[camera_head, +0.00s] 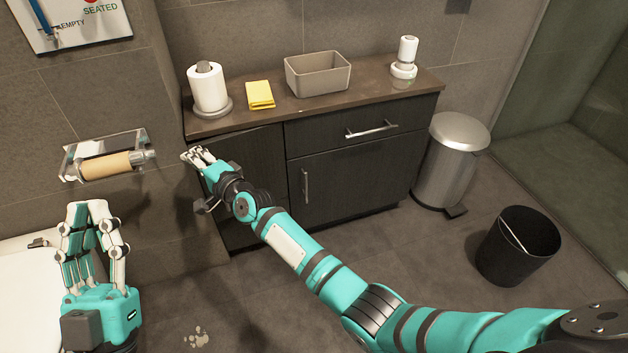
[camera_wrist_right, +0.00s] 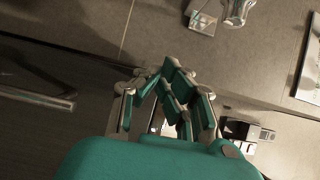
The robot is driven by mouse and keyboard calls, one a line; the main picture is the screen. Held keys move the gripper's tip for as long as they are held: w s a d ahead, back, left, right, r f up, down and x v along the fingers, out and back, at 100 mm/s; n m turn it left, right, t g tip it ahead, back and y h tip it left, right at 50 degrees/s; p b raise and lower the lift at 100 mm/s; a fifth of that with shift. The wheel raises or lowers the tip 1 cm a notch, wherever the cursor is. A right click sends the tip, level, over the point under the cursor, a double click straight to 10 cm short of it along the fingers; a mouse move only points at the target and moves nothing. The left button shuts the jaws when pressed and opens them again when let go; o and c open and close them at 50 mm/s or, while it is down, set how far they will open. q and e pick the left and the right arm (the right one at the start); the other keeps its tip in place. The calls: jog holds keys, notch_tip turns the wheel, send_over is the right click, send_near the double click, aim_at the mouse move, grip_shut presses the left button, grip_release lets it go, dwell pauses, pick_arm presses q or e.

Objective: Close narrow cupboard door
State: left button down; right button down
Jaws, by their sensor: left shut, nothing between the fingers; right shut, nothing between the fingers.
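The narrow cupboard door (camera_head: 260,155) is the dark wood panel at the left end of the vanity. My right forearm and hand cover much of it, and its lower part is mostly hidden. A thin dark gap shows along its top edge; I cannot tell whether it is fully flush. My right gripper (camera_head: 196,156) is shut and empty at the door's upper left corner; contact is unclear. In the right wrist view its fingers (camera_wrist_right: 165,85) are together beside a dark panel with a bar handle (camera_wrist_right: 35,96). My left gripper (camera_head: 91,210) is shut and empty at the left, away from the vanity.
A toilet roll holder (camera_head: 105,163) is on the left wall. A pedal bin (camera_head: 452,160) and black basket (camera_head: 518,247) stand right.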

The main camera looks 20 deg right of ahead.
jog(key=shift+w+h, duration=0.3)
jog(key=shift+w, duration=0.05)
dwell(0.5)
